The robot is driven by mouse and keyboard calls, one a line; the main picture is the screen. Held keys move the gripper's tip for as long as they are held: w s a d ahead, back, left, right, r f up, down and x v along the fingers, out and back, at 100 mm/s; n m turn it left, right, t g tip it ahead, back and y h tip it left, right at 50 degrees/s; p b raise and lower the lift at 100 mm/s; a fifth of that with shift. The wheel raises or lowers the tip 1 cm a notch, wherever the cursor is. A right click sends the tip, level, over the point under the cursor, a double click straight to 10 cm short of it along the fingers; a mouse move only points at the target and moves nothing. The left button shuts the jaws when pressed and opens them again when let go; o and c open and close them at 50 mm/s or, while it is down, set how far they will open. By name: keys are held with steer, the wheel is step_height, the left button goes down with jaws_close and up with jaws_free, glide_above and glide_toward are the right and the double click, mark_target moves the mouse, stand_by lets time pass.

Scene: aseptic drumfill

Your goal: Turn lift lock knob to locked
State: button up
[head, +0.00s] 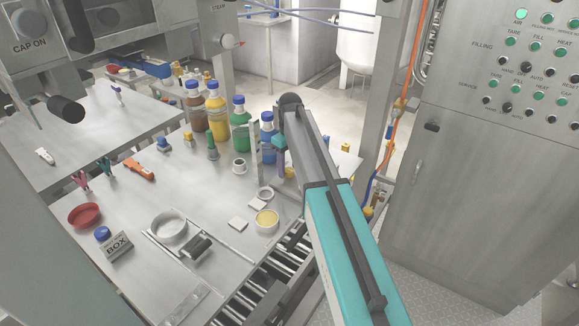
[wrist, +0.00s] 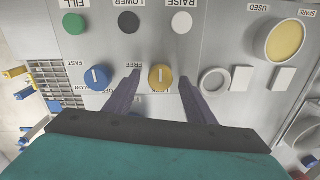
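In the wrist view a round yellow knob (wrist: 161,78) with a pale pointer line sits on the grey panel, with the word FREE beside it; the picture is upside down. I take this to be the lift lock knob; its other label is partly hidden. The pointer lies along the picture's vertical. My gripper (wrist: 160,75) is open, with one dark finger on each side of the knob and visible gaps to it. In the head view my gripper (head: 280,142) hangs over the right end of the steel table.
A blue FAST/SLOW knob (wrist: 96,77) is left of the yellow one. Green (wrist: 74,24), black LOWER (wrist: 129,22) and white RAISE (wrist: 182,23) buttons line the panel above. A white ring (wrist: 213,80) is close right. Bottles, including a green one (head: 240,128), stand left of my arm.

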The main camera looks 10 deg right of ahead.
mark_target(289, 169)
steer(key=shift+r, duration=0.2)
step_height(289, 169, up, 13)
steer(key=b, duration=0.2)
steer(key=shift+d+r+b, duration=0.15)
steer(key=shift+r+b, duration=0.05)
steer(key=shift+b, duration=0.2)
stand_by(0.4)
steer(key=shift+w, duration=0.1)
